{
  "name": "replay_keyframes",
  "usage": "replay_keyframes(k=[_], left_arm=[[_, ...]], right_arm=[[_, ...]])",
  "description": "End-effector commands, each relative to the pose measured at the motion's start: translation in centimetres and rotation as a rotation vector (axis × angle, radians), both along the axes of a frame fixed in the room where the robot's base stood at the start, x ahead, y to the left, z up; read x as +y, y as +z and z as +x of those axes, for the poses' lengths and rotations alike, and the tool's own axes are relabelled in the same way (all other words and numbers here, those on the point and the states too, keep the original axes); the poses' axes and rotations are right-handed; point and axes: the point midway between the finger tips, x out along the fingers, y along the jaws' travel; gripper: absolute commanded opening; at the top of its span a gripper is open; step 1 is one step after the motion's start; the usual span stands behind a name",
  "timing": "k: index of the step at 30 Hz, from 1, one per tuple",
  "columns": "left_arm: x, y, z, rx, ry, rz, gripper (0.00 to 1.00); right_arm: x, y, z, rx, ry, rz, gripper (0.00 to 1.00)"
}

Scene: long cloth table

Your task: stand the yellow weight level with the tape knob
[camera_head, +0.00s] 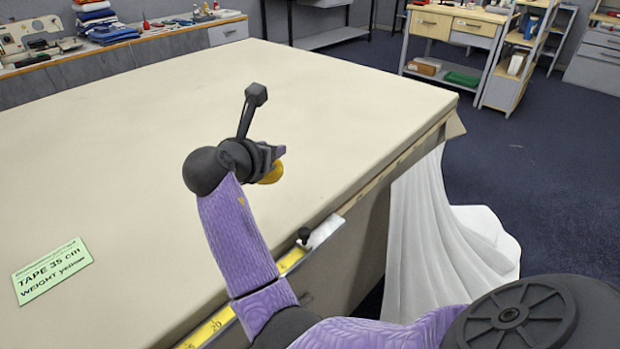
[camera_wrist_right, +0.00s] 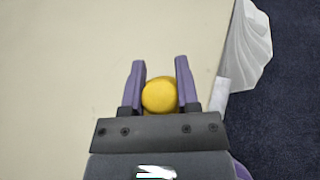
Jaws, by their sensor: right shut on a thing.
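The yellow weight (camera_head: 272,173) is a round yellow piece held at my right gripper (camera_head: 274,158), over the cream table. In the right wrist view the yellow weight (camera_wrist_right: 160,95) sits between the two purple fingers of the right gripper (camera_wrist_right: 160,82). In the head view the gripper hides part of it. The black tape knob (camera_head: 304,235) stands on a white plate at the table's edge, nearer to me than the weight. A yellow tape (camera_head: 212,326) with numbers runs along that edge, partly hidden by my right arm. My left gripper is not in view.
A green card (camera_head: 52,270) on the table reads "TAPE 35 cm, WEIGHT yellow". The rest of the cream tabletop (camera_head: 130,150) is clear. White cloth (camera_head: 428,225) hangs off the right edge to the floor.

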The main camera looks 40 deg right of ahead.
Motion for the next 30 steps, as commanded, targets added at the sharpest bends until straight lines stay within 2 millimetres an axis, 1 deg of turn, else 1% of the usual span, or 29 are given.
replay_keyframes(k=[3,6,10,13,15,18,23,24,26,27,29,30], left_arm=[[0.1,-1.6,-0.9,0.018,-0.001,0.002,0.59],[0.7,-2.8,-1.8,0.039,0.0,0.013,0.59],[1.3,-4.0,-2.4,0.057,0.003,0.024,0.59],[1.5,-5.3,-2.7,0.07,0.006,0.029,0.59],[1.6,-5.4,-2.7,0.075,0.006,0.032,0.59],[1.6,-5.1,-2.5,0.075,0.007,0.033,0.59],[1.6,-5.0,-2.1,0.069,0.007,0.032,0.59],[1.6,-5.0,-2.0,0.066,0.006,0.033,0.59],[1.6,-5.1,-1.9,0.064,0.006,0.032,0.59],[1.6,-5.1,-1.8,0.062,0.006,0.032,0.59],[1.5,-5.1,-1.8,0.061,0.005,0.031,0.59],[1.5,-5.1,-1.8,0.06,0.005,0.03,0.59]], right_arm=[[0.1,-2.8,0.0,0.004,0.002,0.0,0.0],[0.0,-5.2,0.0,0.005,0.001,0.0,0.0],[0.0,-7.5,0.0,0.004,0.001,-0.001,0.0],[0.0,-9.7,0.0,0.005,0.001,0.0,0.0],[0.0,-10.1,0.0,0.002,0.001,-0.001,0.0],[0.0,-9.7,0.0,-0.001,0.001,-0.001,0.0],[0.0,-9.7,0.0,0.001,0.001,-0.002,0.0],[0.0,-9.9,0.0,0.002,0.001,0.0,0.42],[0.0,-9.9,0.0,0.002,0.001,0.0,0.54],[0.0,-9.9,0.0,0.002,0.001,0.0,0.63],[0.0,-9.9,0.0,0.001,0.0,0.0,0.75],[0.0,-9.9,0.0,0.001,0.0,0.0,0.75]])
